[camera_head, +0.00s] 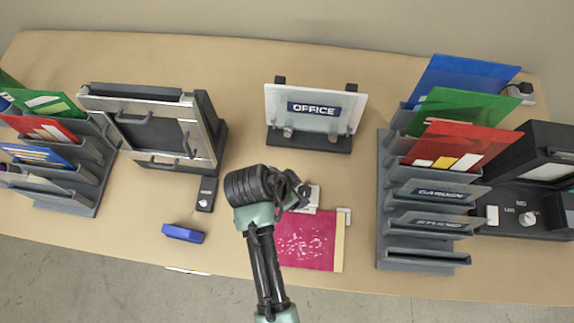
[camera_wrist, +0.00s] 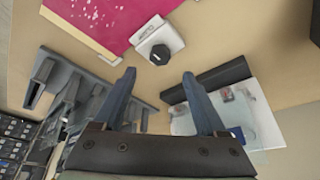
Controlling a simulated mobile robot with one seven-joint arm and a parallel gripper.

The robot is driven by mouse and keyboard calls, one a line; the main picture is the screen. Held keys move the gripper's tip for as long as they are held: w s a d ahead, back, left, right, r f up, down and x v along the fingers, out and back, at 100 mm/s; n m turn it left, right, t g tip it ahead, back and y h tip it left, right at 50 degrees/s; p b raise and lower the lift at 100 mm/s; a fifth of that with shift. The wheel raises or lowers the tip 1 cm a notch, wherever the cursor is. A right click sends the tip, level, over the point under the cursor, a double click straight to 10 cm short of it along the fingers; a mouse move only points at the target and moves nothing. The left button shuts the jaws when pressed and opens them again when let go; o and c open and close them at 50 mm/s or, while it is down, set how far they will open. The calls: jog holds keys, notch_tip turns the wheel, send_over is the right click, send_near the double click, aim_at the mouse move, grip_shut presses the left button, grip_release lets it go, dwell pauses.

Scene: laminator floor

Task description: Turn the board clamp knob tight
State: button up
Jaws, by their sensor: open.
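A black faceted knob (camera_wrist: 160,54) sits on a white block (camera_wrist: 150,38) at the top middle of the wrist view. The block has a small label that I cannot read, and it lies at the edge of a magenta board (camera_wrist: 100,22). In the head view the magenta board (camera_head: 307,240) lies flat near the table's front, and part of the white block (camera_head: 312,197) shows at its back edge. My gripper (camera_wrist: 160,92) is open and empty, with its two fingers apart below the knob in the wrist view, not touching it. In the head view my gripper (camera_head: 293,192) hides the knob.
An OFFICE sign stand (camera_head: 312,142) stands behind my gripper. A grey rack (camera_head: 425,255) with colored folders is to the right, another rack (camera_head: 75,200) to the left. A framed press (camera_head: 150,130) and a blue block (camera_head: 183,233) are left of my arm.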

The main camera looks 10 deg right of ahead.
jog(key=v, duration=0.5)
jog(key=shift+r, duration=0.15)
dwell(0.3)
